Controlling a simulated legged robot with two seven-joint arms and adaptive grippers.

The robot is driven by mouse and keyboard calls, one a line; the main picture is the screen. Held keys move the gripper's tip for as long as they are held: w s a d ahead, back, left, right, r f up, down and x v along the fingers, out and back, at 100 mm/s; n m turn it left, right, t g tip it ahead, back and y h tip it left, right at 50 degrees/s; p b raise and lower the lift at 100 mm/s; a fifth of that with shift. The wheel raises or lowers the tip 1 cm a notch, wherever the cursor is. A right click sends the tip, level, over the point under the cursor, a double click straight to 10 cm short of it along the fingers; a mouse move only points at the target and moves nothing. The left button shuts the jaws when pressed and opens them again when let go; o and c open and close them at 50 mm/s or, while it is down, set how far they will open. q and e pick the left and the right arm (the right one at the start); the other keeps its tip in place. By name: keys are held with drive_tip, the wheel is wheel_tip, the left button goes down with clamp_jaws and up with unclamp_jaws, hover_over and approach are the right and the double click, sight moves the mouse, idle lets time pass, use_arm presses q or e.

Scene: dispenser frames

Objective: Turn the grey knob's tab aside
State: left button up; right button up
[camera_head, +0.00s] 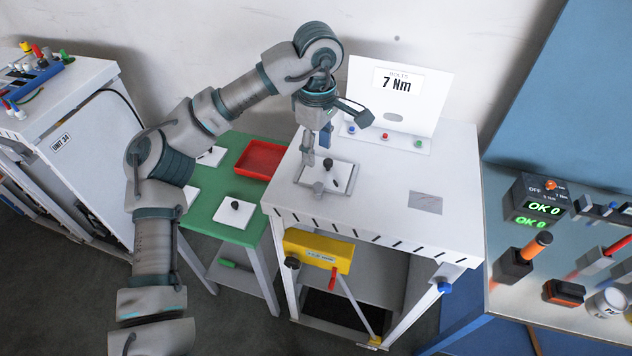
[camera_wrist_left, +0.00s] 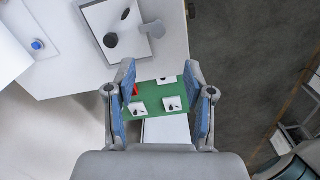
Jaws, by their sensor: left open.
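A white square plate (camera_head: 342,180) lies on the white table and carries small black parts (camera_head: 328,163). The grey knob (camera_head: 318,188) sits at the plate's near edge. In the wrist view the grey knob (camera_wrist_left: 157,30) has a short tab, at the plate's right edge beside a round black part (camera_wrist_left: 110,40). My left gripper (camera_head: 317,147) is above the table, close to the plate's far left side, with its fingers pointing down. In the wrist view my left gripper (camera_wrist_left: 162,103) is open and empty, apart from the knob. My right gripper is out of view.
A white display panel (camera_head: 398,90) with coloured buttons stands at the table's back. A green table (camera_head: 217,221) with a red tray (camera_head: 260,160) and white plates is to the left. A yellow box (camera_head: 318,250) hangs under the table's front edge. The white table's right side is mostly clear.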

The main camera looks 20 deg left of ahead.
use_arm(q)
hover_over(317, 184)
drive_tip(key=d, duration=0.1)
wheel_tip(317, 184, down, 7)
drive_tip(key=shift+r, duration=0.1)
drive_tip(key=f, duration=0.2)
drive_tip(key=a+f, duration=0.1)
drive_tip(key=shift+s+f, duration=0.15)
drive_tip(key=shift+f, duration=0.25)
drive_tip(key=shift+a+f, duration=0.35)
drive_tip(key=shift+f, duration=0.35)
drive_tip(key=shift+d, duration=0.35)
drive_tip(key=shift+d+r, duration=0.1)
drive_tip(key=shift+d, duration=0.1)
drive_tip(key=c, duration=0.3)
drive_tip(key=shift+d, duration=0.2)
clamp_jaws()
drive_tip(key=shift+a, duration=0.15)
